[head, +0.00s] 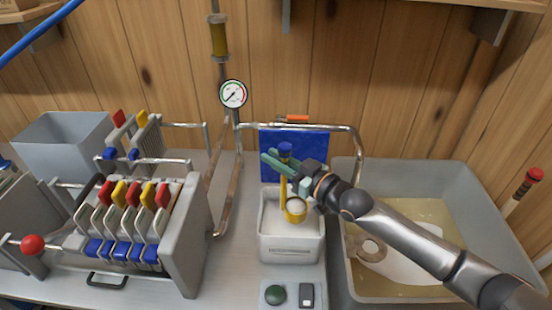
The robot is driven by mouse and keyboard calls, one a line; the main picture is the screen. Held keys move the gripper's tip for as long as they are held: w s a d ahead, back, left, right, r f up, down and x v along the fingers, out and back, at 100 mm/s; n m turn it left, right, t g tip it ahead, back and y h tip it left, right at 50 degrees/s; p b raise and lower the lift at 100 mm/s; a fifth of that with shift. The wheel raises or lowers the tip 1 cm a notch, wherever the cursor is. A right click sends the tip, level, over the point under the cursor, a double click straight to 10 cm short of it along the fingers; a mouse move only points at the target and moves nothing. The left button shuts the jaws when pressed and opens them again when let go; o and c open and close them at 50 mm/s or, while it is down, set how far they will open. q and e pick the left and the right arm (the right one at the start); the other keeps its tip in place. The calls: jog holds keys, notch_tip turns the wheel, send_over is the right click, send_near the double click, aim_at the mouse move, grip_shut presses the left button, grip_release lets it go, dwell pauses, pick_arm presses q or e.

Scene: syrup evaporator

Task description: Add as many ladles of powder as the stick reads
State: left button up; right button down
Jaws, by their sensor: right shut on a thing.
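My right gripper (286,171), with pale green fingers, is shut on the upright handle of the yellow ladle (294,216) just below its blue top. My left gripper is out of view.
The grey tank (480,190) at right holds cloudy yellowish liquid and a white object. A pipe (355,148) bends down beside it. A filter press (178,240) with coloured clips fills the left. A gauge (233,94) hangs behind.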

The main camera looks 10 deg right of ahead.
notch_tip(320, 180, up, 6)
jog(key=p, duration=0.4)
jog(key=shift+r, duration=0.15)
dwell(0.3)
